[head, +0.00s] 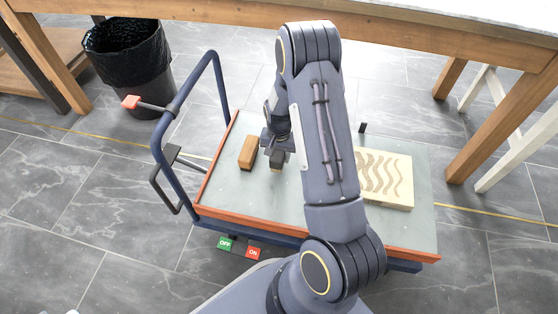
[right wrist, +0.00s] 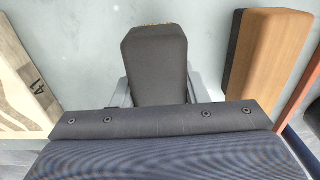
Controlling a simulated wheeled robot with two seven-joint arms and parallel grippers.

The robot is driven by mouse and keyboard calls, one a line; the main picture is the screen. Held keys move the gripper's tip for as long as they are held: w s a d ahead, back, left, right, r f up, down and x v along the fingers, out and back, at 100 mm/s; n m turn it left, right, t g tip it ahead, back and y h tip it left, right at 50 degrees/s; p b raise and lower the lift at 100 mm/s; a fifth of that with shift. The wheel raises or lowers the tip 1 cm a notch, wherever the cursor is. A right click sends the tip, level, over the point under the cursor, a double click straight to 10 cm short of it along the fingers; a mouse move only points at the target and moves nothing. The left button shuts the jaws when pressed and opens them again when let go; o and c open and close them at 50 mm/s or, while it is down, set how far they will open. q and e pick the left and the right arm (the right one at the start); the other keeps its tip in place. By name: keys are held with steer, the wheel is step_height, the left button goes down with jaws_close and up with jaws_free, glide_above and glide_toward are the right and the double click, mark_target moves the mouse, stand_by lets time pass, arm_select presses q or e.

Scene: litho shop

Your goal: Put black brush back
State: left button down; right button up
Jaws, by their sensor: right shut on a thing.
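The black brush (right wrist: 157,62) is a dark block with a thin tan edge at its far end. In the right wrist view it sits between the two fingers of my right gripper (right wrist: 158,92), which is shut on it. In the head view my right gripper (head: 277,150) is over the left half of the cart's pale top, and only a small part of the brush (head: 276,167) shows beneath it. I cannot tell whether the brush touches the top. My left gripper is not in view.
A brown wooden brush (head: 247,152) lies just left of my gripper; it also shows in the right wrist view (right wrist: 268,55). A carved wood block (head: 388,180) lies right of my arm. The cart (head: 240,205) has a blue handle (head: 160,150). A black bin (head: 130,60) stands behind.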

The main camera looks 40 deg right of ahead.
step_height(320, 180, down, 2)
steer(key=shift+f, duration=0.1)
steer(key=o, duration=0.4)
steer(key=shift+f, duration=0.1)
steer(key=o, duration=0.5)
